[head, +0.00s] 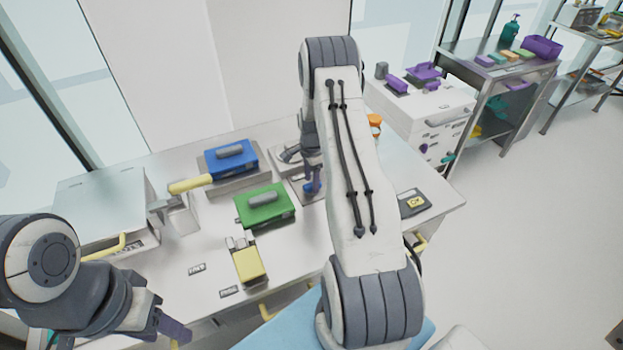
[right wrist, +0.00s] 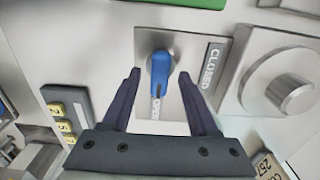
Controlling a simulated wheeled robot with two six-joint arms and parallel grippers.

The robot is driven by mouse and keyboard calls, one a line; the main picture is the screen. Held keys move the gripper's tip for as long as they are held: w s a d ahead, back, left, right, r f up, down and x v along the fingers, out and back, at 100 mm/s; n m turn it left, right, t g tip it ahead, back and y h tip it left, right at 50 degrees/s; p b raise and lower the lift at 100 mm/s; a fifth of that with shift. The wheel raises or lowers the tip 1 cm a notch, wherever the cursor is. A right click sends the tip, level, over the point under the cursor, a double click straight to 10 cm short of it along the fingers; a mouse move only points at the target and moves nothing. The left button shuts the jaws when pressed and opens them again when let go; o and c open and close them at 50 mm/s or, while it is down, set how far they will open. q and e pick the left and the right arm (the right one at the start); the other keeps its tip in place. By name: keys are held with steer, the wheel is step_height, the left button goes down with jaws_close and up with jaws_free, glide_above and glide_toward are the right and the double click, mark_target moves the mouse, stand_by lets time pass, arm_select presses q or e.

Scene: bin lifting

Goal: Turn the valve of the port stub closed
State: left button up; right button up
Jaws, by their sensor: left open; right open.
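The valve's blue handle (right wrist: 160,72) sits on a grey metal plate (right wrist: 190,45) in the right wrist view. It points down the picture to the label OPEN (right wrist: 155,106); the label CLOSED (right wrist: 209,66) is on the plate's right. My right gripper (right wrist: 159,78) is open, one finger on each side of the handle in that view; contact cannot be told. In the head view my right gripper (head: 312,177) is small and partly hidden by my arm, over the table's middle. My left gripper (head: 178,330) is open and empty at the lower left.
A blue case (head: 231,158), a green case (head: 265,205) and a yellow-topped block (head: 248,262) stand on the white table (head: 190,260) left of the valve.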

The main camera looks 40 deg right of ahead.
steer(key=shift+f, duration=0.6)
jaws_close()
